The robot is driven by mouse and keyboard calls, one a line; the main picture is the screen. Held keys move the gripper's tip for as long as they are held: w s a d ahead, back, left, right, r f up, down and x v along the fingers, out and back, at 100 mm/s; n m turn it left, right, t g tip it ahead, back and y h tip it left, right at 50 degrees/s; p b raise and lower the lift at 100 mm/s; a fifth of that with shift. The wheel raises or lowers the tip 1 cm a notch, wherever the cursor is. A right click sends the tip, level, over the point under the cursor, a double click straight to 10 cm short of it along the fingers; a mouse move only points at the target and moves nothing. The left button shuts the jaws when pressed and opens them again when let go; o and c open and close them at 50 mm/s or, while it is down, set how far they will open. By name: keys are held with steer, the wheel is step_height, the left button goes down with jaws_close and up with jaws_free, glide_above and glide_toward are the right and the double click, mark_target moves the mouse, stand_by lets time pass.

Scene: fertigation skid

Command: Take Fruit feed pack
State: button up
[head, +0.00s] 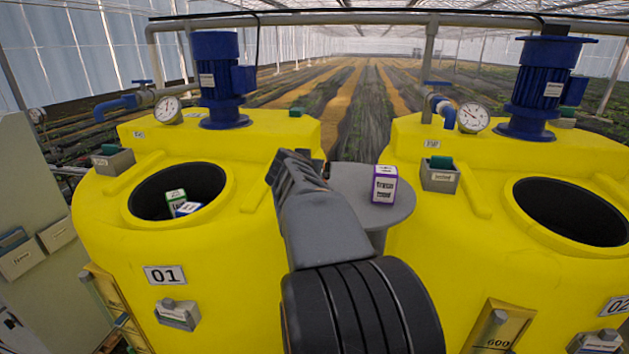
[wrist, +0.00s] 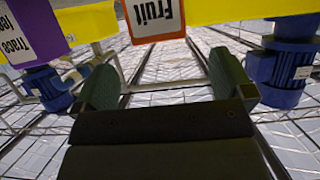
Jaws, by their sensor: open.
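The Fruit feed pack (wrist: 155,18) shows in the wrist view as a white box face with orange edges and the word "Fruit" upside down, cut off by the top edge. I cannot make it out in the head view, where my arm covers part of the stand. My gripper (wrist: 165,82) is open and empty, its two fingers apart. The pack appears beyond the fingertips, roughly in line with the gap. In the head view my gripper (head: 290,164) is beside the round grey stand (head: 345,181), between the yellow tanks.
A purple-edged Trace feed pack (head: 384,185) stands upright on the stand, and shows in the wrist view (wrist: 30,35) left of the Fruit pack. The left tank (head: 245,215) has green and blue packs in its opening. The right tank (head: 450,240) has an open dark hole.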

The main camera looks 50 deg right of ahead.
steer(key=shift+b+x, duration=0.65)
steer(key=shift+x, duration=3.95)
steer(key=shift+c, duration=0.2)
steer(key=c, duration=1)
steer(key=shift+r, duration=0.1)
steer(key=shift+c, duration=0.9)
